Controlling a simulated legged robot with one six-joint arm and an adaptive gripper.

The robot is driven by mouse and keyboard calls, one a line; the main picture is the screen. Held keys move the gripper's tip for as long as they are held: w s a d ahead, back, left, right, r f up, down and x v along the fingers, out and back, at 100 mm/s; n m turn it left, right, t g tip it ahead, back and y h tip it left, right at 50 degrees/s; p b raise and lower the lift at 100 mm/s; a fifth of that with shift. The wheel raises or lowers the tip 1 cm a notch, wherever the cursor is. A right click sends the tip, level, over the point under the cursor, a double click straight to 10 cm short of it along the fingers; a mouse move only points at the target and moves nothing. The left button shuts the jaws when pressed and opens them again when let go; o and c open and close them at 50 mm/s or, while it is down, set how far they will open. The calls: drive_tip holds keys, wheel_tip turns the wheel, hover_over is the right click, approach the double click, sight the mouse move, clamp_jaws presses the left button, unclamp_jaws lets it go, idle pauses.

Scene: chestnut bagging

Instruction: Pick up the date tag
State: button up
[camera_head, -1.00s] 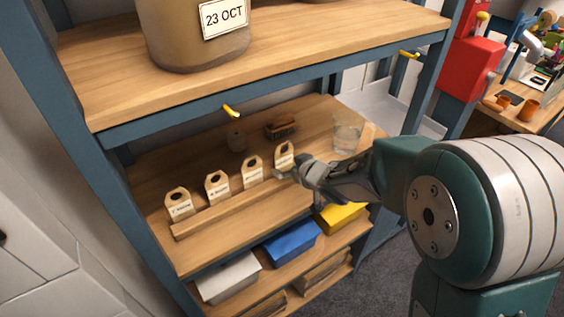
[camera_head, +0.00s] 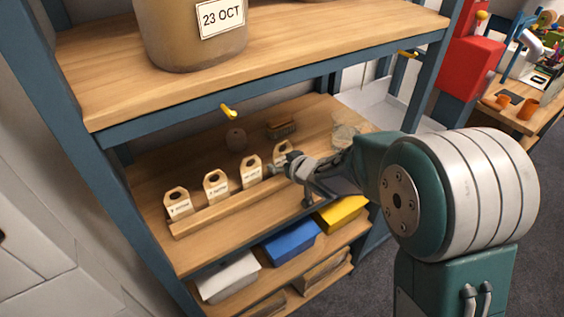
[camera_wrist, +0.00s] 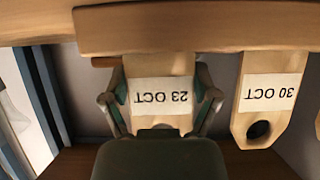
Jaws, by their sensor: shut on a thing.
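Several pale wooden date tags stand in a row behind a wooden rail (camera_head: 235,209) on the lower shelf. The rightmost tag (camera_head: 284,147) in the head view is partly hidden behind my gripper (camera_head: 275,168). In the wrist view, which is upside down, this tag reads 23 OCT (camera_wrist: 162,92). My gripper (camera_wrist: 160,103) is shut on it, one finger on each side of its label. The tag still meets the rail in that view. The neighbouring tag (camera_wrist: 265,95) reads 30 OCT and stands apart from the fingers.
A large jar (camera_head: 190,35) labelled 23 OCT stands on the upper shelf. Behind the tags are a round brown object (camera_head: 236,139), a brush (camera_head: 281,128) and a clear glass (camera_head: 346,135). White, blue (camera_head: 292,241) and yellow boxes sit below. A blue post (camera_wrist: 42,100) is beside the tag.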

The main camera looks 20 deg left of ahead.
sight(283, 154)
drive_tip(key=shift+r, duration=0.15)
drive_tip(key=shift+r, duration=0.25)
wheel_tip(283, 154, up, 3)
drive_tip(key=shift+f, duration=0.2)
drive_tip(key=s+d+r, duration=0.4)
drive_tip(key=d+r, duration=0.5)
drive_tip(key=d, duration=0.4)
drive_tip(key=shift+d+r, duration=0.25)
drive_tip(key=shift+r, duration=0.05)
drive_tip(key=shift+s, duration=0.15)
